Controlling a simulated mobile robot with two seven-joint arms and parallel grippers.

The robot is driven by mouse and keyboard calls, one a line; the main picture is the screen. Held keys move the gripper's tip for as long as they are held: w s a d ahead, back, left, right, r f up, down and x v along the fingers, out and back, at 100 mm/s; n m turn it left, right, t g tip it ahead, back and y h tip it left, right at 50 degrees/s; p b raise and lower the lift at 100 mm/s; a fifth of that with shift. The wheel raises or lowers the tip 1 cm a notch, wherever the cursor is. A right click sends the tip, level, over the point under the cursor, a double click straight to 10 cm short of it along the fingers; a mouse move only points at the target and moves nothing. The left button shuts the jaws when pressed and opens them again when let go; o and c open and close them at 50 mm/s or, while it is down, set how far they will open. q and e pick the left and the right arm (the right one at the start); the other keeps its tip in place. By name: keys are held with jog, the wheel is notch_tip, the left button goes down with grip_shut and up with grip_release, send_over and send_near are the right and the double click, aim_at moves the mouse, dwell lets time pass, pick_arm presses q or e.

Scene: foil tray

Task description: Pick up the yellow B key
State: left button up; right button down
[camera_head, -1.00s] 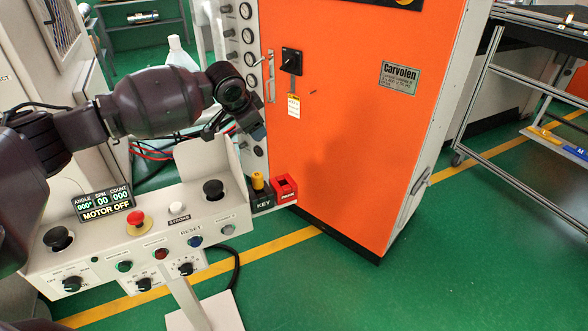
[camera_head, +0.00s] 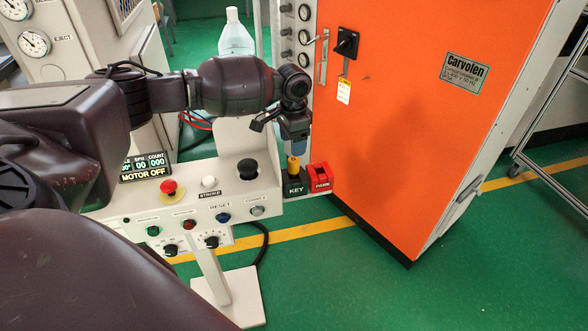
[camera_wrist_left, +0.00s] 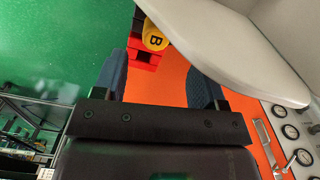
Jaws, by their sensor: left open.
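The yellow B key (camera_head: 293,163) stands upright in the black KEY block (camera_head: 298,187) at the right end of the control panel. It also shows in the left wrist view (camera_wrist_left: 154,38), with a black B on its round top. My left gripper (camera_head: 297,143) is just above the key in the head view, apart from it. In the left wrist view my left gripper (camera_wrist_left: 160,80) has its two blue fingers spread with nothing between them, and the key lies beyond the tips. My right gripper is not in view.
A red block (camera_head: 320,178) sits right beside the key block. The panel's pale upright plate (camera_wrist_left: 235,45) stands close to my left fingers. The orange machine (camera_head: 400,130) rises behind. A black knob (camera_head: 248,169) and red stop button (camera_head: 169,187) are on the panel.

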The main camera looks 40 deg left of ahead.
aim_at(293, 159)
pick_arm(q)
jog(key=shift+f, duration=0.65)
jog(key=f, duration=0.4)
jog(key=shift+s+d+b, duration=0.15)
jog(key=shift+s+b, duration=0.1)
jog(key=shift+b, duration=0.05)
jog(key=shift+r, duration=0.1)
jog(key=shift+c, duration=0.6)
jog(key=c, duration=0.7)
jog(key=shift+c, duration=1.1)
jog(key=shift+r, duration=0.1)
